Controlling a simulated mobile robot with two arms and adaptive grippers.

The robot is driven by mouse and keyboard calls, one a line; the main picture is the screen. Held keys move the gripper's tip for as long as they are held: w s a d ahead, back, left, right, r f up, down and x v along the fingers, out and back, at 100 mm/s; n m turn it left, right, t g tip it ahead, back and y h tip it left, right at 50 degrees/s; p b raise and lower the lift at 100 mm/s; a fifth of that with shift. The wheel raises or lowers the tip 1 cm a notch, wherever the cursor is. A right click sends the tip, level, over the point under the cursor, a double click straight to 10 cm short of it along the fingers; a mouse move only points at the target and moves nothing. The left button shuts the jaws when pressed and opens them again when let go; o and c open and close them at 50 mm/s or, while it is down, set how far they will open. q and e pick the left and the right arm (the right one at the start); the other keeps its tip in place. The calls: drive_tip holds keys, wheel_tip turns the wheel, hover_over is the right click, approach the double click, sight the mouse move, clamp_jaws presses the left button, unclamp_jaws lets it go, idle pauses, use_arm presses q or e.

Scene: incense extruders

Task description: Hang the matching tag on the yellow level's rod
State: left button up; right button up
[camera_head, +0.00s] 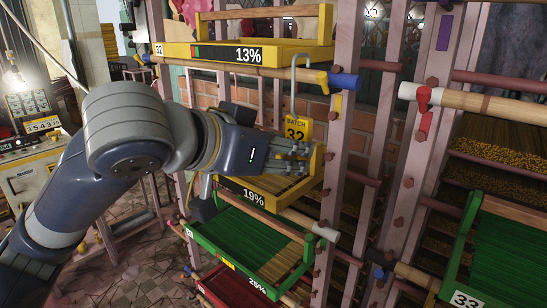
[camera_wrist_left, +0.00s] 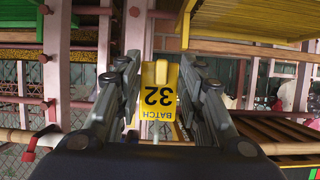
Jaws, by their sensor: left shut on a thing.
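The yellow tag reading BATCH 32 (camera_head: 297,128) is upright at my left gripper (camera_head: 292,150). In the left wrist view the tag (camera_wrist_left: 158,95) lies between the fingers of my left gripper (camera_wrist_left: 158,72), its text upside down. My left gripper is shut on it. A white hook (camera_head: 294,95) rises from the tag to the height of the upper wooden rod (camera_head: 275,71), its bend above the rod. Whether it rests on the rod or stands in front, I cannot tell. The rod's tip is blue, with a yellow piece behind it. The right gripper is out of view.
Above the rod is a yellow tray (camera_head: 219,54) marked 13%, with a label 32 (camera_head: 159,47). A yellow tray (camera_head: 254,195) marked 19%, a green tray (camera_head: 217,243) and a red tray (camera_head: 228,289) sit below. A pink upright post (camera_head: 346,130) stands right of the tag.

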sight(295, 155)
use_arm(q)
drive_tip(key=shift+w+d, duration=0.55)
drive_tip(key=shift+w, duration=0.15)
drive_tip(key=shift+w+d, duration=0.5)
drive_tip(key=shift+w, duration=0.2)
drive_tip(key=shift+f+b, duration=0.6)
drive_tip(key=shift+f, duration=0.3)
drive_tip(key=o, duration=1)
drive_tip(key=shift+o, duration=0.8)
drive_tip(key=shift+o, duration=0.9)
